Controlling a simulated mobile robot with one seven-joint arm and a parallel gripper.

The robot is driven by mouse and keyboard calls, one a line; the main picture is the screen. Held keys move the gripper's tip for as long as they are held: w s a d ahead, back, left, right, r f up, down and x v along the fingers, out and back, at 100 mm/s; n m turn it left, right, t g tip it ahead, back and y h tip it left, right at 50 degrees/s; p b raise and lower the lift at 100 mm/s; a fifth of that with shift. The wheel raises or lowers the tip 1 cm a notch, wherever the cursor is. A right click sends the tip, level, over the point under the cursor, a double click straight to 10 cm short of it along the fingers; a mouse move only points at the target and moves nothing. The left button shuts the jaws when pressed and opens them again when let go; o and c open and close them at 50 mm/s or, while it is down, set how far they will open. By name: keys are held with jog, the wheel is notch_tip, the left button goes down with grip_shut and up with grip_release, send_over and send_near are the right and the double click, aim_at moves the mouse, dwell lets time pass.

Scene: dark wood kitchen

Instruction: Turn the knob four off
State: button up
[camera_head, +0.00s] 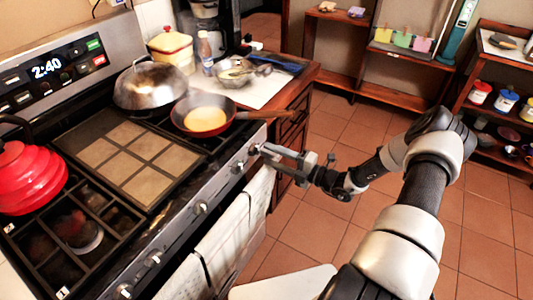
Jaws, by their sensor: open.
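Several silver knobs line the front panel (178,232) of the stove. One knob (200,208) is near the middle, and another knob (238,167) is farther along toward the back right. The farthest knob (254,149) is right at the fingertips of my gripper (264,152). My gripper is open and reaches the panel from the right. I cannot tell whether the fingers touch that knob. No label shows which knob is number four, and the knob angles are too small to read.
A red pan (206,121) stands on the stove, its handle reaching right above my gripper. A domed silver lid (150,85) and a red kettle (28,180) are also on the stove. White towels (222,245) hang below the panel. The tiled floor (310,225) is clear.

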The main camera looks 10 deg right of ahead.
jog(key=v, duration=1.4)
jog(key=shift+s+d, duration=0.2)
